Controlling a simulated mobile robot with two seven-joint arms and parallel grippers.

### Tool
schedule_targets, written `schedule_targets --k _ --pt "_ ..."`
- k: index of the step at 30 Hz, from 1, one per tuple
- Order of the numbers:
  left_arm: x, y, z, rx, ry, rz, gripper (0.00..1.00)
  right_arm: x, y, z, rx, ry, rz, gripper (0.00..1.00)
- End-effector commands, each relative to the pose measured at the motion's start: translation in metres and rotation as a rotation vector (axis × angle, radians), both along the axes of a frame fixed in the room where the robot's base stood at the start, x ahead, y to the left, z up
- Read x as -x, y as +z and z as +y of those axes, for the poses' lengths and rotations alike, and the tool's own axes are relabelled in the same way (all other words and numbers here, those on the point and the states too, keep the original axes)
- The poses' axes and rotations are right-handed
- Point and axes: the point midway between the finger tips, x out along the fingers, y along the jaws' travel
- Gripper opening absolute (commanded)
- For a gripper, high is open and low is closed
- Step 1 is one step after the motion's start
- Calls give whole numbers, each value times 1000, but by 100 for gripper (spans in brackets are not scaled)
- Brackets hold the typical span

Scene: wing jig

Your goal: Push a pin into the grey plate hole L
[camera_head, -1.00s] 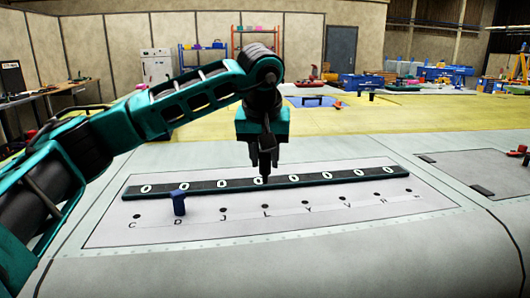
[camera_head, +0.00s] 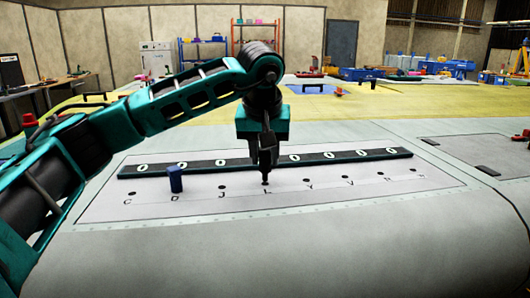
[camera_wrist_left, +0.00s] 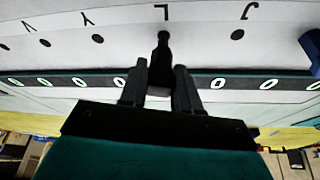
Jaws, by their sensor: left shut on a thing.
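The grey plate (camera_head: 215,210) lies on the wing skin with a row of lettered dark holes; it also shows in the wrist view (camera_wrist_left: 205,28). My left gripper (camera_head: 265,162) points down over the plate and is shut on a dark pin (camera_wrist_left: 163,50). The pin's lower tip is at the place of hole L, beside the letter L (camera_wrist_left: 165,12) in the wrist view. The pin covers that hole, so I cannot tell how deep the tip is. My right gripper is not in view.
A dark strip (camera_head: 330,157) with several white ring marks lies behind the hole row, close to the gripper. Holes J (camera_head: 222,187) and Y (camera_head: 307,180) on either side are empty. The wing skin in front is clear.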

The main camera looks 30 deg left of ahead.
Motion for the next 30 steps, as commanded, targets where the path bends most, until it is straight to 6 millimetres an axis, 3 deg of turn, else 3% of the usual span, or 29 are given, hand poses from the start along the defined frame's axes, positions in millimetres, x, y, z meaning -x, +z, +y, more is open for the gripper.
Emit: schedule_targets --k 16,30 --pt "0 -2 0 0 0 0 1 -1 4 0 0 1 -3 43" --pt "0 -20 0 -1 0 0 1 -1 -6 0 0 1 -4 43"
